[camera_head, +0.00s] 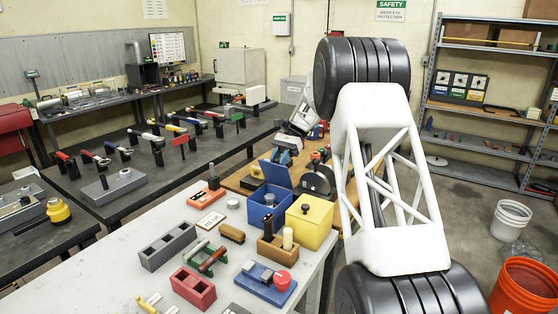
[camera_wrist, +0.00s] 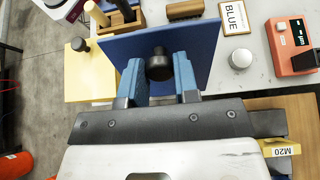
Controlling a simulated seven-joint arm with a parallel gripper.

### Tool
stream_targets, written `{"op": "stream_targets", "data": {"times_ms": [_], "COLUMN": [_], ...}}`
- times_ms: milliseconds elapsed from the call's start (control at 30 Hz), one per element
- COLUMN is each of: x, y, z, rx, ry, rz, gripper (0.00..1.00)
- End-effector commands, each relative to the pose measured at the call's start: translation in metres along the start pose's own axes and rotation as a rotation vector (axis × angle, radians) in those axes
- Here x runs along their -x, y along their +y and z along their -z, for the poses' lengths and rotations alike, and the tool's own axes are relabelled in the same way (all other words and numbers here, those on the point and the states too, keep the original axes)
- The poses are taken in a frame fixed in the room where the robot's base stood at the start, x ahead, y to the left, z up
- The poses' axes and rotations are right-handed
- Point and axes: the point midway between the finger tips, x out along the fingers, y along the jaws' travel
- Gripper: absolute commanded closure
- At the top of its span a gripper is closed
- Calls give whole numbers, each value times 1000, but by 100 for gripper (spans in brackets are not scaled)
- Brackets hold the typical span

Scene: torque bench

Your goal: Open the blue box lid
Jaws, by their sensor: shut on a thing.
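The blue box (camera_head: 268,213) stands on the white bench beside the yellow box (camera_head: 312,227). Its blue lid (camera_head: 275,174) is tilted up at the box's far side, and the open top shows in the head view. In the wrist view the lid (camera_wrist: 190,35) is a flat blue plate with a black knob (camera_wrist: 158,68). My gripper (camera_wrist: 159,72) has its blue fingers on both sides of this knob, shut on it. In the head view my gripper (camera_head: 283,158) is just behind the raised lid, partly hidden. The box body is hidden behind the lid in the wrist view.
The yellow box's lid with a black knob is shut. Grey and red blocks (camera_head: 193,288) lie nearer.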

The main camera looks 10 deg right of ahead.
Motion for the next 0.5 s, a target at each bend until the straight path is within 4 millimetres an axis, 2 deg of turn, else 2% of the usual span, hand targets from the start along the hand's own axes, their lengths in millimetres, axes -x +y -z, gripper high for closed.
{"op": "stream_targets", "data": {"times_ms": [33, 200, 500], "x": [0, 0, 0], "y": [0, 0, 0], "z": [1, 0, 0], "rx": [-1, -1, 0], "ry": [0, 0, 1], "rz": [0, 0, 0], "gripper": [70, 45, 45]}}
